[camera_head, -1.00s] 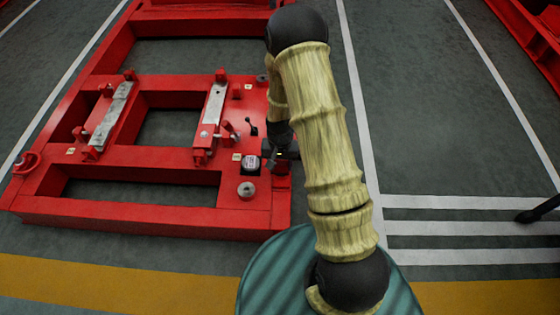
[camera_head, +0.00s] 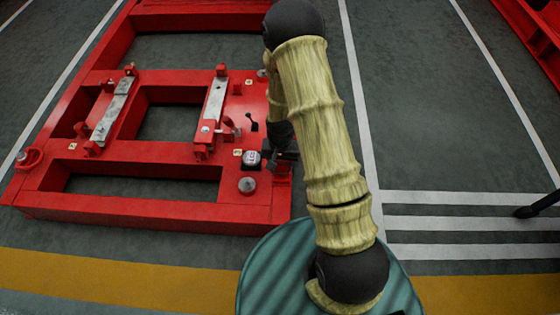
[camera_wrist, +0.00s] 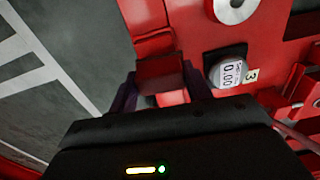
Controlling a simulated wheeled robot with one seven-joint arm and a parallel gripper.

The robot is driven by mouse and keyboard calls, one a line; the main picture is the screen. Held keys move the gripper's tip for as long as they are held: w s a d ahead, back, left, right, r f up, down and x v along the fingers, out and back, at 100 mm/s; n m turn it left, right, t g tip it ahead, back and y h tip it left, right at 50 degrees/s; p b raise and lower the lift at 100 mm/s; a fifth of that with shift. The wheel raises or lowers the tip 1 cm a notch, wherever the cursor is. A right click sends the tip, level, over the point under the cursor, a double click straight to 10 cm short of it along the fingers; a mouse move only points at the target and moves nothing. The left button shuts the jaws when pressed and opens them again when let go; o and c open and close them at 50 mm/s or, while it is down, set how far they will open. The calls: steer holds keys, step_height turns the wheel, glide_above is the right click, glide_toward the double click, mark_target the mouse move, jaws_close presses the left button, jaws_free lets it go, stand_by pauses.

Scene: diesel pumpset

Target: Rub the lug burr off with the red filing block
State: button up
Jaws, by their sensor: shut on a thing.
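My gripper (camera_wrist: 160,88) is shut on a dark red block (camera_wrist: 168,72), the red filing block, which shows between its two dark fingers in the wrist view. In the head view my gripper (camera_head: 287,156) is at the right edge of the red pumpset frame (camera_head: 130,211), partly hidden by my arm. A red lug-like part (camera_wrist: 153,42) of the frame lies just beyond the block in the wrist view. I cannot tell whether the block touches it. I cannot make out a burr.
A round dial reading 0.00 (camera_wrist: 229,72) sits close right of the block, with a grey disc (camera_wrist: 232,8) beyond it. Upright red pegs, a black lever (camera_head: 252,122) and two metal bars stand on the frame.

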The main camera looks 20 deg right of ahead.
steer(key=shift+f, duration=0.15)
steer(key=shift+w+p, duration=0.1)
steer(key=shift+p, duration=0.2)
steer(key=shift+w+d+p, duration=0.15)
steer(key=shift+w+p, duration=0.15)
steer(key=shift+w, duration=0.05)
steer(key=shift+w, duration=0.15)
steer(key=shift+w+d, duration=0.2)
steer(key=shift+w, duration=0.25)
steer(key=shift+f, duration=0.1)
